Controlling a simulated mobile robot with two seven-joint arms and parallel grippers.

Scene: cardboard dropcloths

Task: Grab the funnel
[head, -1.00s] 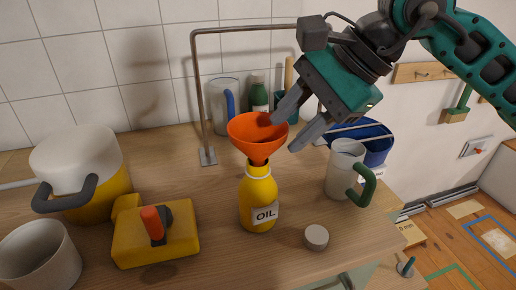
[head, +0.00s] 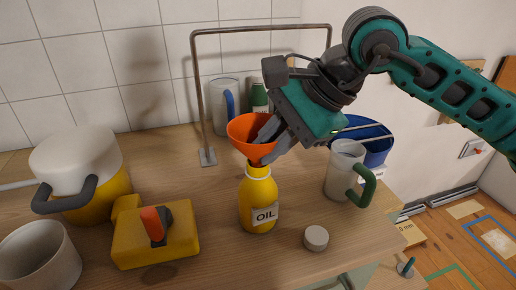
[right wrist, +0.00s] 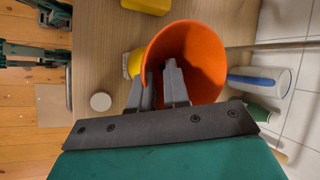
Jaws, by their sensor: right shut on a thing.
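The orange funnel (head: 241,132) sits with its spout in the neck of the yellow bottle (head: 258,192) labelled OIL, which stands upright on the counter. My right gripper (head: 264,146) has come in from the right and is shut on the funnel's wall, one finger inside the cone and one outside. In the right wrist view the funnel (right wrist: 208,55) opens toward the camera and the gripper's fingers (right wrist: 158,85) lie at its near rim. The spout is mostly hidden. My left gripper is not in view.
A grey metal frame (head: 198,95) stands behind the bottle. A mug with a green handle (head: 343,170) is to the right, and a round cap (head: 316,238) lies in front. A yellow block with a red lever (head: 155,235) and a white-and-yellow pot (head: 80,165) are left.

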